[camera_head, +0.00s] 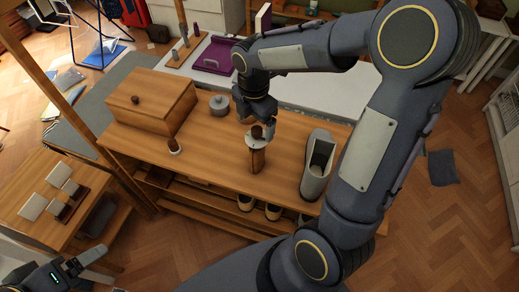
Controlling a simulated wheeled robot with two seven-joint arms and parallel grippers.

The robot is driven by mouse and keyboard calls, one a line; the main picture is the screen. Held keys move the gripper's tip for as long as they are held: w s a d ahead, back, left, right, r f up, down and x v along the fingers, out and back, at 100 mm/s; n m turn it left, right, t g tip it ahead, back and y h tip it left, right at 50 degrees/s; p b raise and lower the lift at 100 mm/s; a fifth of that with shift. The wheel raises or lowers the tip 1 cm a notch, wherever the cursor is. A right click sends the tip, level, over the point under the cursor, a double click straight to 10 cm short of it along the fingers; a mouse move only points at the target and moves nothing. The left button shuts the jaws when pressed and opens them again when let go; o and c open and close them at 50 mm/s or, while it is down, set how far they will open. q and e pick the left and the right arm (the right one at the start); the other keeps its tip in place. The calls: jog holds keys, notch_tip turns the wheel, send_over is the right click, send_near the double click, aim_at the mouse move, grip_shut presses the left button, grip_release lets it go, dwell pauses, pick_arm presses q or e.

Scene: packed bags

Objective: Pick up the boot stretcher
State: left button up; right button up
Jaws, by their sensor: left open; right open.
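The boot stretcher (257,160) appears to be the brown wooden piece with a pale metal collar and dark knob, upright on the wooden bench. My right gripper (256,123) is open and points down at its top, with fingers around or just above the knob; contact cannot be told. My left gripper (97,268) is open and empty at the lower left, far from the stretcher.
A wooden box (150,97), a grey lidded pot (219,104) and a small brown-knobbed item (174,147) are on the bench (215,160). Shoes (272,211) sit on the shelf below.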

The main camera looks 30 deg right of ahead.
aim_at(256, 140)
jog(key=f, duration=0.6)
jog(key=shift+s+a+f+p, duration=0.1)
jog(key=shift+s+f+p, duration=0.2)
jog(key=shift+s+f, duration=0.1)
jog(key=shift+w, duration=0.1)
jog(key=c, duration=1.5)
